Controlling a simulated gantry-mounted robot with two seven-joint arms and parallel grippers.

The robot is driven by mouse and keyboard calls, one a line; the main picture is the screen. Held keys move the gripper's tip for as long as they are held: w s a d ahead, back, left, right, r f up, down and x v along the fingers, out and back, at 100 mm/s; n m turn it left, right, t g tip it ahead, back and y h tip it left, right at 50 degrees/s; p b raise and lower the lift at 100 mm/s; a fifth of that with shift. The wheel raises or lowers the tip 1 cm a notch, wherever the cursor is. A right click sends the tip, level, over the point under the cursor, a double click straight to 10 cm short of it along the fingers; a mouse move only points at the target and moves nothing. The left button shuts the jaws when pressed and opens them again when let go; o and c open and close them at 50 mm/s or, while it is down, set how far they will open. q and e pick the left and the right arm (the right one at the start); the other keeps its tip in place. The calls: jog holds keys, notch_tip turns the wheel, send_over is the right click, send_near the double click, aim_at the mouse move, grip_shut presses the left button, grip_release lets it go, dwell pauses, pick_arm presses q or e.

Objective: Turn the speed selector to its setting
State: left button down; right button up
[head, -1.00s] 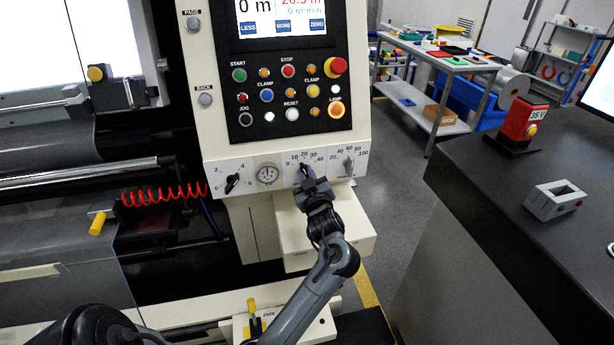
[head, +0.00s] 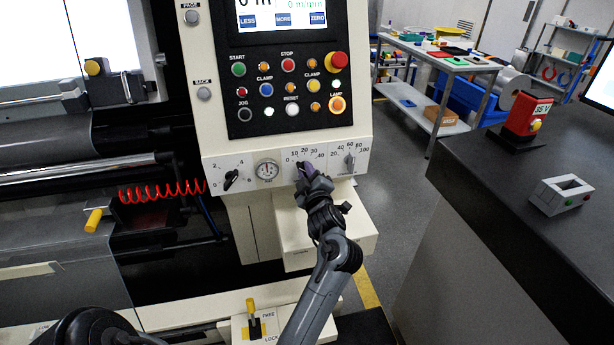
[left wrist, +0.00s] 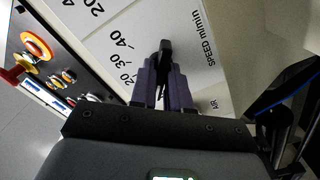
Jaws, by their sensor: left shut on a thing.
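The speed selector is a small black knob (left wrist: 164,50) on the machine's slanted lower panel, in the left wrist view. Beside it are the numbers 20, 30 and 40 and the label "SPEED m/min". In the head view it is the middle dial, marked 0 to 40, and the knob (head: 299,164) is mostly hidden by my gripper. My left gripper (head: 307,172) is shut on it; its purple fingers (left wrist: 165,85) sit on both sides of it in the wrist view. Which number the knob points at cannot be read. My right gripper is not in view.
A dial marked 20 to 100 (head: 350,160) sits close right of the gripper. A round gauge (head: 267,172) and another black knob (head: 232,179) are to the left. Buttons and a red-orange emergency knob (head: 337,62) are above. A cream box (head: 340,240) juts out below.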

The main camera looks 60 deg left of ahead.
pick_arm(q)
jog(key=shift+f+n+b, duration=0.15)
jog(key=shift+n+b, duration=0.2)
jog(key=shift+n, duration=0.55)
jog(key=c, duration=1.2)
grip_release()
